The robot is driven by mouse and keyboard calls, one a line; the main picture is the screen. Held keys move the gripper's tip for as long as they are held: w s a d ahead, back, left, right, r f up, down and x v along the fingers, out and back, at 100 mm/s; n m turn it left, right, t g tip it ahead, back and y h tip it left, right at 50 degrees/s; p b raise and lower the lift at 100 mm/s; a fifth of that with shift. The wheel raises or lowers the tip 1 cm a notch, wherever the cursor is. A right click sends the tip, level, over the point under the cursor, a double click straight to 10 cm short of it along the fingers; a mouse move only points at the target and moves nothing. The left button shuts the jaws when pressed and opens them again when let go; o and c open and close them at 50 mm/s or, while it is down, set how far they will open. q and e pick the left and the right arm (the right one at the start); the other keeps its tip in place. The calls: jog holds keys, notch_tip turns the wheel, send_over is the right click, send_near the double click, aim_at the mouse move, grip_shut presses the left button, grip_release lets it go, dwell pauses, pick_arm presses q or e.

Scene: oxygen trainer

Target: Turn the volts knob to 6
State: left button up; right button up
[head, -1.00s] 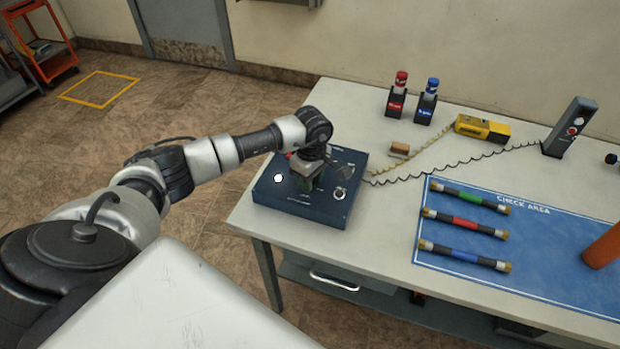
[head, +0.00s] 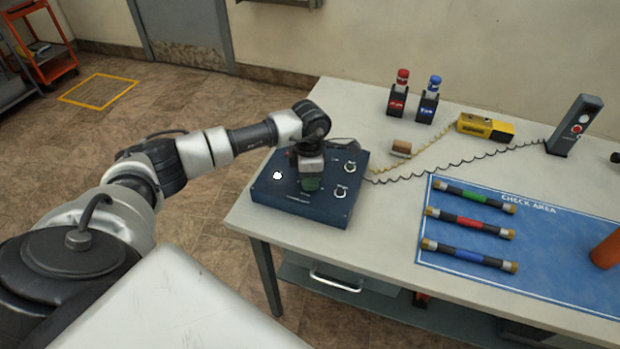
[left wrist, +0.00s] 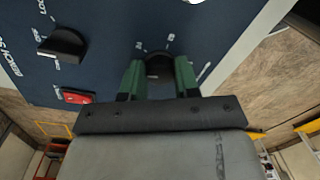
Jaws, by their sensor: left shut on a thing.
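The blue control box (head: 300,212) sits at the left end of the white table. My left gripper (head: 312,184) points down over the middle of its top. In the left wrist view its green fingers (left wrist: 159,78) are shut on a dark round knob (left wrist: 159,62), one on each side. White marks ring that knob, but they are too small to read surely, and its pointer is hidden. A second dark knob (left wrist: 64,44) and a red switch (left wrist: 74,97) are on the same panel, apart from the fingers. My right gripper is not in view.
The box also has a white round part (head: 278,175) and two small round controls at its right side. Coiled leads run right towards a yellow device (head: 485,127) and a dark upright device (head: 574,125). Coloured rods lie on the blue check mat (head: 545,245).

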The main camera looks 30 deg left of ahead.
pick_arm(q)
jog(key=n, duration=0.3)
jog(key=shift+n, duration=0.4)
jog(key=n, duration=0.3)
jog(key=shift+r+n, duration=0.1)
jog(key=shift+n, duration=0.2)
jog(key=n, duration=0.4)
jog(key=shift+t, duration=0.3)
jog(key=shift+n, duration=2)
jog(key=o, duration=0.9)
jog(key=r, duration=0.3)
jog(key=r+b, duration=0.1)
jog(key=r, duration=0.6)
jog(key=shift+s+a+r, duration=0.15)
jog(key=shift+a+r, duration=0.1)
jog(key=shift+r, duration=0.15)
